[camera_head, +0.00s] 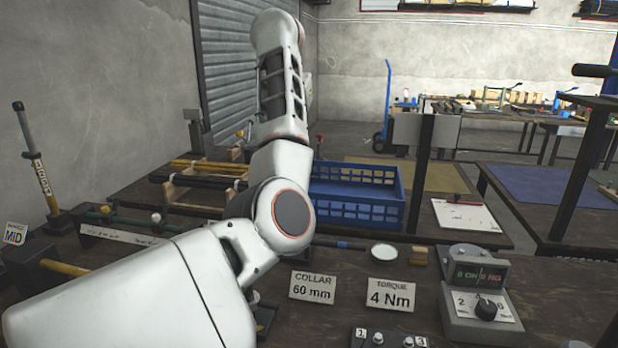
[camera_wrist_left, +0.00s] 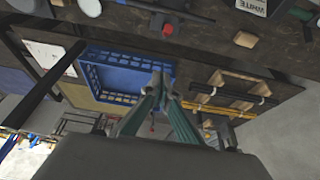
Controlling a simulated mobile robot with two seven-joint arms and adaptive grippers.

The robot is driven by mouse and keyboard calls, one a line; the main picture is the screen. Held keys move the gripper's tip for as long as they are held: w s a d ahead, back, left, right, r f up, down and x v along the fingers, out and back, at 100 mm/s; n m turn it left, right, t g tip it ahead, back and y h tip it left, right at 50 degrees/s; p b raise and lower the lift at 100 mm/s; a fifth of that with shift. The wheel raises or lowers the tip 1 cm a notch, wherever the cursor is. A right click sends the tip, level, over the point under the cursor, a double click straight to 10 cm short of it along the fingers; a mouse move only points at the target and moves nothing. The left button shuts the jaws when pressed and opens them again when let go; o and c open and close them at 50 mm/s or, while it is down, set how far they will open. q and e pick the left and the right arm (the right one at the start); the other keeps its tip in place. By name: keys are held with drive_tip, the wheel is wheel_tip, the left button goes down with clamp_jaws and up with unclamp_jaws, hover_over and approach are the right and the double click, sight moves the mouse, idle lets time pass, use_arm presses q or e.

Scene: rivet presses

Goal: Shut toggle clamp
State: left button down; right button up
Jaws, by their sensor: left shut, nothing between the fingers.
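I cannot make out a toggle clamp for certain in either view. My left arm rises from the lower left of the head view and covers the middle of the bench; its gripper does not show there. In the left wrist view my left gripper (camera_wrist_left: 160,84) has its green fingers brought together at the tips, with nothing between them. Behind the fingertips in that view are the edge of a blue crate and the bench. A small red knob (camera_wrist_left: 168,29) on a dark fitting shows beyond them, apart from the fingers. My right gripper is not in view.
A blue crate (camera_head: 357,212) stands behind my arm. Racks with dark and yellow bars (camera_head: 208,165) lie to its left. A "COLLAR 60 mm" sign (camera_head: 312,288), a "TORQUE 4 Nm" sign (camera_head: 391,294) and a dial unit (camera_head: 482,306) stand in front. An upright lever (camera_head: 40,178) is at far left.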

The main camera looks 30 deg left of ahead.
use_arm(q)
drive_tip(key=x, duration=0.3)
drive_tip(key=s+b+x, duration=0.1)
drive_tip(key=x, duration=0.2)
drive_tip(key=b+x, duration=0.1)
drive_tip(key=x, duration=0.3)
drive_tip(key=shift+s+d+f, duration=0.1)
drive_tip(key=shift+s+f, duration=0.2)
drive_tip(key=shift+s, duration=0.05)
drive_tip(key=shift+s+d, duration=0.1)
drive_tip(key=shift+s, duration=0.35)
drive_tip(key=shift+s+d+f, duration=0.1)
drive_tip(key=shift+s+f, duration=0.1)
drive_tip(key=shift+s, duration=0.1)
drive_tip(key=shift+s+f+p, duration=0.2)
drive_tip(key=shift+f+p, duration=0.1)
drive_tip(key=shift+f, duration=0.25)
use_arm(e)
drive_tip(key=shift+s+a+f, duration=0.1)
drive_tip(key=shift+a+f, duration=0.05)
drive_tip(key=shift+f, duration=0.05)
use_arm(q)
drive_tip(key=shift+f, duration=0.1)
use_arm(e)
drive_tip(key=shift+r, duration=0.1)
use_arm(q)
drive_tip(key=shift+f, duration=0.1)
